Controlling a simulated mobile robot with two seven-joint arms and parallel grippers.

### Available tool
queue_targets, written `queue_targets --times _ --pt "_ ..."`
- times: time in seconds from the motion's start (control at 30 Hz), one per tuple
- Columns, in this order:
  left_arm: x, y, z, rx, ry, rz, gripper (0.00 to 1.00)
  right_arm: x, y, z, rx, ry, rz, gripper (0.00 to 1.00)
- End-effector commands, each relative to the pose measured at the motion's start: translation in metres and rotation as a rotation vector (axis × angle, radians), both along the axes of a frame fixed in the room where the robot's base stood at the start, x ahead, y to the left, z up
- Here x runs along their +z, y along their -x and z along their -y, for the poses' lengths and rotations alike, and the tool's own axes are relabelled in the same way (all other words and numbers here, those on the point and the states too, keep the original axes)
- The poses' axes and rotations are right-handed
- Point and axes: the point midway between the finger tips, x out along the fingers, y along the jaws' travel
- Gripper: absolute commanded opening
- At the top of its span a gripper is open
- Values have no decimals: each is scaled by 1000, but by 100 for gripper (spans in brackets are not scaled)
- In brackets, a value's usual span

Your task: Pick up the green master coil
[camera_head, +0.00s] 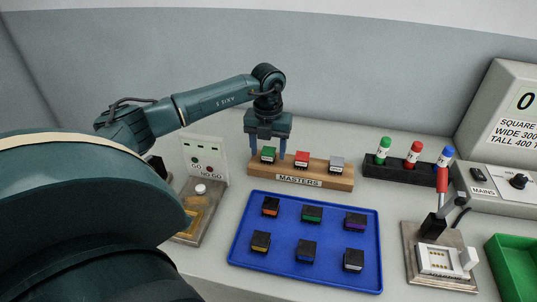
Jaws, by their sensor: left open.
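The green master coil (268,156) sits at the left end of the wooden block (299,181) labelled MASTERS. My left gripper (267,151) points down over it, open, with one finger showing to each side of the coil. I cannot tell whether the fingers touch it. A red master coil (302,159) stands in the middle of the block, and a grey one (336,164) at its right end. My right gripper is out of view.
A blue tray (250,224) in front holds several dark coils with coloured bands. A GO/NO GO gauge (205,160) stands left. A black rack (399,172) with three capped cylinders, a lever fixture (440,262) and a green bin (512,270) stand right.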

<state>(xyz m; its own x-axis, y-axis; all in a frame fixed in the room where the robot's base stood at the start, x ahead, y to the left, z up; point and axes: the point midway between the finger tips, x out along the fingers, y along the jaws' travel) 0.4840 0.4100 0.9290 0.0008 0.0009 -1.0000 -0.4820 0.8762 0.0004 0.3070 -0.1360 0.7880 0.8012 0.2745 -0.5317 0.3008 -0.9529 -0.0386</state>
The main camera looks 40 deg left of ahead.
Motion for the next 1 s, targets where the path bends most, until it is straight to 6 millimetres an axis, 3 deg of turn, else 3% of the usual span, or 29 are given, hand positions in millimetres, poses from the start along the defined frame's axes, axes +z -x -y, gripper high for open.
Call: queue_targets --times 0.1,0.7,1.0 --pt "0 0 0 0 0 0 57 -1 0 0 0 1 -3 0" --pt "1 0 0 1 0 0 9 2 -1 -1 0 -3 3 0" --pt "8 -1 0 1 1 3 9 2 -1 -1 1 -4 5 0"
